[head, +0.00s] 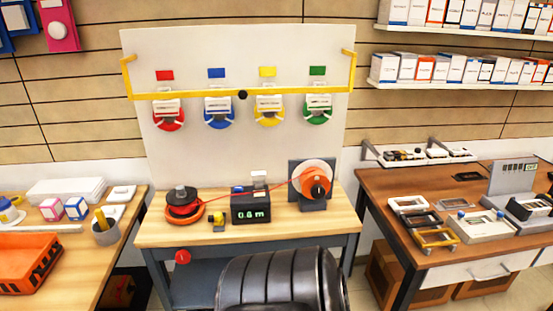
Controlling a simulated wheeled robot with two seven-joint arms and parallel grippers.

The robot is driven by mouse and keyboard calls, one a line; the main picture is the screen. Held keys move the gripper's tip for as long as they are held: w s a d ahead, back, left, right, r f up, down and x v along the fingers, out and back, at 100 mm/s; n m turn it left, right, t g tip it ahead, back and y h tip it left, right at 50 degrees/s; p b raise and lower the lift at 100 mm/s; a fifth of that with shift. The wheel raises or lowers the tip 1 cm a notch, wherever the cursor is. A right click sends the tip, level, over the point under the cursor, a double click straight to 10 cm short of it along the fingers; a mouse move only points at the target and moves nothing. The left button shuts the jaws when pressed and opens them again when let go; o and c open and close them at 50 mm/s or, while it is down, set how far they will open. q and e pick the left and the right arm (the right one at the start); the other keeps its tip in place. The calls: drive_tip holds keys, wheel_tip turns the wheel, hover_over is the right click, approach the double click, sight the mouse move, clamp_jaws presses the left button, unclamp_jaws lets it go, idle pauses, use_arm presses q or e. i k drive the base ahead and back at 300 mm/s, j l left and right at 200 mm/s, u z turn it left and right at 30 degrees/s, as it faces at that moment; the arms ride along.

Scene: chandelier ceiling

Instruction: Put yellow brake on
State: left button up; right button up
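On the middle workbench, a small yellow-and-black piece (217,221) stands between the red reel and the meter; it may be the yellow brake, but it is too small to be sure. A yellow spool (268,112) hangs on the white board among red, blue and green ones. Neither of my grippers is in view.
A yellow bar (190,95) crosses in front of the hanging spools. A black ribbed shape (284,282), like a chair back, blocks the bench's front. Side tables hold an orange crate (30,262) at left and several frames and devices (480,226) at right.

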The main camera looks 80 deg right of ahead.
sight(219, 219)
drive_tip(key=z, duration=2.45)
